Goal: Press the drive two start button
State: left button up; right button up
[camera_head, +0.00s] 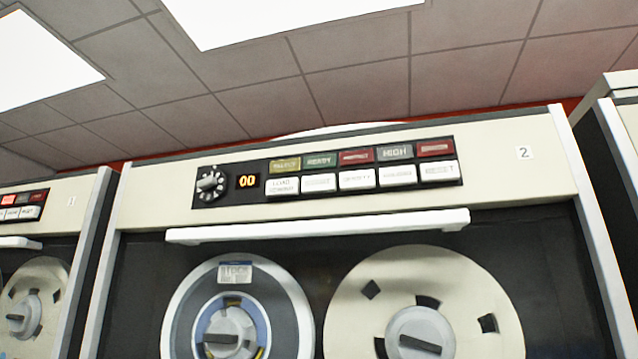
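Tape drive two (490,165) fills the middle of the head view, with a "2" label (524,152) at its upper right. Its black control panel (225,196) holds a rotary knob (211,184), an orange "00" display (247,181), a row of coloured indicators and a row of white buttons. The leftmost white button (282,187) appears to read "LOAD" on its top line. Another white button (318,183) sits beside it. Neither of my grippers is in view.
A white ledge (320,228) juts out below the panel. Two tape reels (290,315) (470,300) sit under it. Drive one (68,215) stands at the left, its panel partly showing. Another cabinet (625,115) stands at the right edge.

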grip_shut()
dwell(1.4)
